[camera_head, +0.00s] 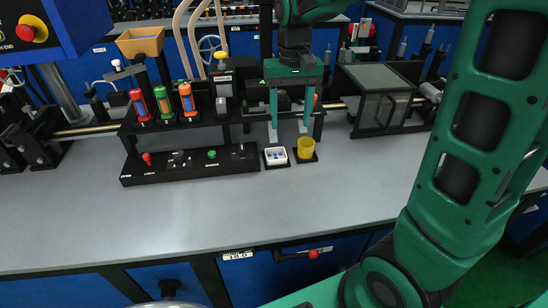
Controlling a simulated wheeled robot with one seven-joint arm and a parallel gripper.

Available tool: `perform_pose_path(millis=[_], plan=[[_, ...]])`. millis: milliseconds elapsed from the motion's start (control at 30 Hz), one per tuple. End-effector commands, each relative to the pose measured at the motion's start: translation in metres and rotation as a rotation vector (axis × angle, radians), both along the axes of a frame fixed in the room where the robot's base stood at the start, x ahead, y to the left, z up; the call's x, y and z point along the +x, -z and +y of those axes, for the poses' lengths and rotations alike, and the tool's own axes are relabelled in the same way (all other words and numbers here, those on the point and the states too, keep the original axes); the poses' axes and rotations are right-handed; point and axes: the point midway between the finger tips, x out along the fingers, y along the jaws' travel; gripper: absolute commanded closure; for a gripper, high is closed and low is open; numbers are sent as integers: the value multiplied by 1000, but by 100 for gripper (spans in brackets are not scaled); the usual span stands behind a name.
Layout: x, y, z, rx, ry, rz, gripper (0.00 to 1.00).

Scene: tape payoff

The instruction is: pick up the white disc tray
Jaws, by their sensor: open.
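The white disc tray (276,161) is a small, shallow white square dish with blue bits inside. It sits on a small black base on the grey bench, just left of a yellow cup. My gripper (289,128) points down above and a little behind the tray and the cup. Its two green fingers are apart with nothing visible between them. The left fingertip appears just above the tray's back edge, and the right one above the cup. The exact height gap cannot be told from this view.
The yellow cup (306,148) stands close beside the tray on the right. A black panel (190,165) with knobs lies to the left. Behind are a rack with colored cylinders (163,102) and a glass-sided box (378,95). The grey bench (230,215) is clear in front.

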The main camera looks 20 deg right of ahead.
Motion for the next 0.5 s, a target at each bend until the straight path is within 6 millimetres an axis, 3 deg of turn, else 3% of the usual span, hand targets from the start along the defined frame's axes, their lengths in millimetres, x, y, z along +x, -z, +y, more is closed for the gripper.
perform_pose_path(millis=[100, 200, 500], plan=[[16, 3, 22, 1, -30, 1, 44], [21, 8, 30, 2, -39, 3, 44], [21, 49, 32, 3, -41, 3, 44]])
